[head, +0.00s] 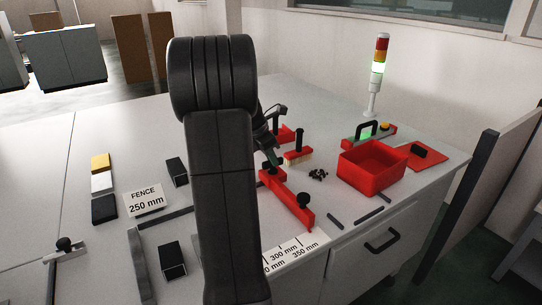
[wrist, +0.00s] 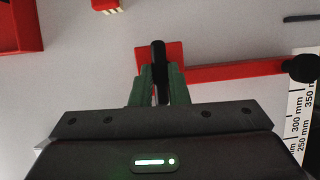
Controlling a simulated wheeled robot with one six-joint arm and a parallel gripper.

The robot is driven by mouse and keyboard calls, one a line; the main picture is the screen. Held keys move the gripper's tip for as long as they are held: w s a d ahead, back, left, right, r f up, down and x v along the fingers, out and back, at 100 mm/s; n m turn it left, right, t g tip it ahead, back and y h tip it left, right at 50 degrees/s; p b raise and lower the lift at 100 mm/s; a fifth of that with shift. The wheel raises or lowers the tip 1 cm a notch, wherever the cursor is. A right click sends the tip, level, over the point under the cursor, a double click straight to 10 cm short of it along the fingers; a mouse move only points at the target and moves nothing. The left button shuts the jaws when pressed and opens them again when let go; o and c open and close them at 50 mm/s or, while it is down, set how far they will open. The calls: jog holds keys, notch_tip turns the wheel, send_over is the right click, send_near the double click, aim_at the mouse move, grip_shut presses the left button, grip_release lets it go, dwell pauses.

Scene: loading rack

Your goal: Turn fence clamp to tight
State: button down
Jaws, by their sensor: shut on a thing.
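The red fence (head: 285,200) lies on the bench, with a ruler (head: 290,250) at its near end. A black handle (wrist: 159,62) stands on the red block at the fence's far end. My gripper (wrist: 160,85) has its green fingers shut around this handle; it also shows in the head view (head: 271,156), partly hidden by my arm. A round black knob (wrist: 301,68) sits at the fence's other end, by the ruler, apart from my gripper; it also shows in the head view (head: 303,200). I cannot tell the handle's exact turn.
A red bin (head: 372,170) stands right of the fence, with a red-based brush (head: 298,155) and small black pieces (head: 318,174) nearby. A "FENCE 250 mm" sign (head: 145,200) and black blocks lie to the left.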

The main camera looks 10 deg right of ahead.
jog(key=m+p, duration=0.1)
jog(key=p, duration=0.1)
jog(key=m+g+p, duration=0.1)
jog(key=m+p, duration=0.1)
jog(key=shift+w+r+m+g, duration=0.15)
jog(key=shift+r+m+g, duration=0.15)
jog(key=m+g+p, duration=0.1)
jog(key=m+p, duration=0.3)
jog(key=shift+w+m+g, duration=0.15)
jog(key=shift+m+g, duration=0.25)
jog(key=m+g+p, duration=0.1)
jog(key=m+p, duration=0.2)
jog(key=m, duration=0.1)
jog(key=shift+w+d+f+y, duration=0.1)
jog(key=shift+f+y, duration=0.05)
jog(key=shift+y, duration=0.25)
jog(key=shift+d+f+m+g+y+p, duration=0.1)
jog(key=shift+m+g+y+p, duration=0.25)
jog(key=shift+m, duration=0.9)
jog(key=shift+m+g+y+p, duration=0.25)
jog(key=shift+m+y+p, duration=0.2)
jog(key=shift+m, duration=0.8)
jog(key=c, duration=1.4)
grip_release()
